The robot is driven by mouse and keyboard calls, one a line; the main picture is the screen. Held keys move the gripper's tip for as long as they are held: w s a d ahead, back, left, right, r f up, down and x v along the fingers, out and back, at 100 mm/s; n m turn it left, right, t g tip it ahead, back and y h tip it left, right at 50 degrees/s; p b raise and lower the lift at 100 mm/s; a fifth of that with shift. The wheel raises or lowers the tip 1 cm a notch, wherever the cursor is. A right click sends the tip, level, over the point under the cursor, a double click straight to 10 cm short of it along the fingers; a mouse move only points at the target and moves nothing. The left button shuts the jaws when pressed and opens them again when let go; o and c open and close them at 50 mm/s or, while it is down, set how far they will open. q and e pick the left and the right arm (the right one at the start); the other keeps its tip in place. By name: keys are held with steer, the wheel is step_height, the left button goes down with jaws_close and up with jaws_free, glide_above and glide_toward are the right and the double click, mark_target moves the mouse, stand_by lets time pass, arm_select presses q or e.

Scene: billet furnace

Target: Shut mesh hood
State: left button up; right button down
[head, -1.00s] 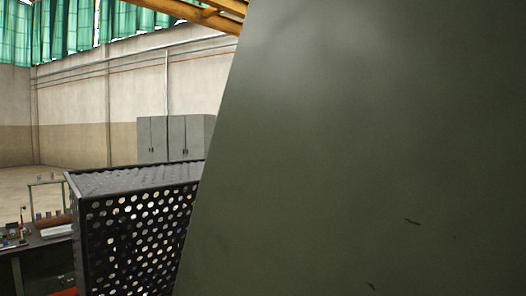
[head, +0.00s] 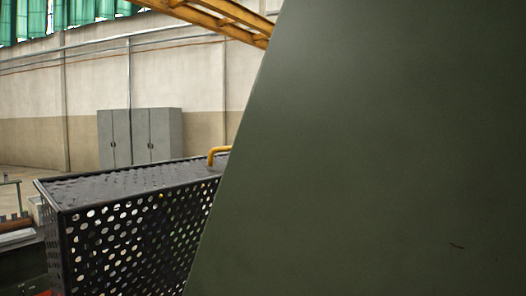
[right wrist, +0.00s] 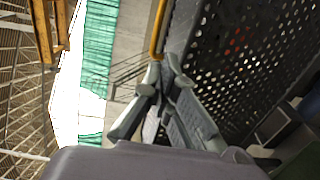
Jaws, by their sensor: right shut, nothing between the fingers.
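The mesh hood (head: 130,235) is a black box of perforated sheet at the lower left of the head view. A yellow handle (head: 219,152) stands at its top, partly hidden by a large dark green panel. In the right wrist view the perforated mesh hood (right wrist: 265,60) fills the upper right, and the yellow handle (right wrist: 158,35) runs down to the fingertips. My right gripper (right wrist: 163,75) is shut and empty, its tips at the handle's lower end; I cannot tell whether they touch. My left gripper is in neither view. Whether the hood is fully down cannot be told.
The dark green panel (head: 370,160) is very close and blocks the right of the head view. Grey cabinets (head: 140,137) stand by the far wall. A bench edge (head: 18,238) shows at the far left. A yellow overhead beam (head: 215,20) crosses above.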

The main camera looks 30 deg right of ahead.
steer(key=p+x, duration=0.3)
steer(key=x, duration=0.2)
steer(key=p+x, duration=0.3)
steer(key=x, duration=0.3)
steer(key=shift+w+r+p, duration=0.25)
steer(key=shift+w+p, duration=0.05)
steer(key=shift+p, duration=0.1)
steer(key=shift+w+a+f+p, duration=0.1)
steer(key=shift+w+a+p, duration=0.2)
steer(key=shift+w, duration=0.25)
steer(key=shift+w+f, duration=0.1)
steer(key=shift+w, duration=0.05)
